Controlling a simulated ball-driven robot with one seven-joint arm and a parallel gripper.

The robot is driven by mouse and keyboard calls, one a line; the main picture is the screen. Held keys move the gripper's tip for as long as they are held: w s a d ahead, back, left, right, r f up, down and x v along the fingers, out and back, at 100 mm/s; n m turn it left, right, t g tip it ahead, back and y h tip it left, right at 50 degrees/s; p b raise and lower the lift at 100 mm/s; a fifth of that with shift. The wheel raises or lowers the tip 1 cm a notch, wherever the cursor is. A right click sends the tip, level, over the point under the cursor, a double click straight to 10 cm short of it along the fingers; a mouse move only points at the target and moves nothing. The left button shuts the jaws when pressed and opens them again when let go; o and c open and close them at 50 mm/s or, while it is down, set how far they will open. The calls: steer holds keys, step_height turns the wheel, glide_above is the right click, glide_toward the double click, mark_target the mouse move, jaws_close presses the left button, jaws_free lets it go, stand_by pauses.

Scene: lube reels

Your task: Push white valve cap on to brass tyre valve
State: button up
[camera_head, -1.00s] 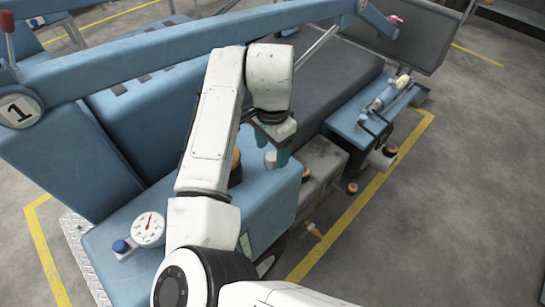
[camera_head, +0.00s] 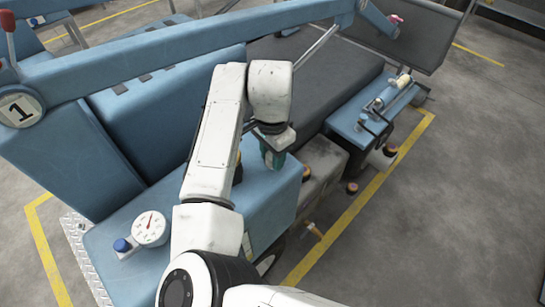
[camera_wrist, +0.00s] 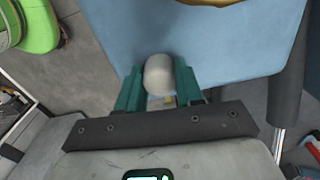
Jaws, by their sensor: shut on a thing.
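My gripper (camera_head: 272,160) is low over the blue deck, near its far right corner. In the wrist view its green fingers (camera_wrist: 158,92) are shut on the white valve cap (camera_wrist: 159,72), a pale rounded cylinder. In the head view the cap is mostly hidden by the fingers. I cannot tell whether the cap still touches the deck. A small brass-coloured stem (camera_head: 315,230), which looks like the tyre valve, sticks out at the machine's right side beside a dark wheel, apart from my gripper.
The blue deck (camera_head: 275,205) carries a dial gauge (camera_head: 150,228) and a blue knob (camera_head: 121,245). A dark, yellow-topped part stands just left of my gripper, partly behind my arm. Black-and-orange fittings (camera_head: 352,188) line the right side. Floor beyond the yellow line (camera_head: 360,203) is clear.

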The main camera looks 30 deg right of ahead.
steer(key=shift+c, duration=0.9)
steer(key=shift+r, duration=0.1)
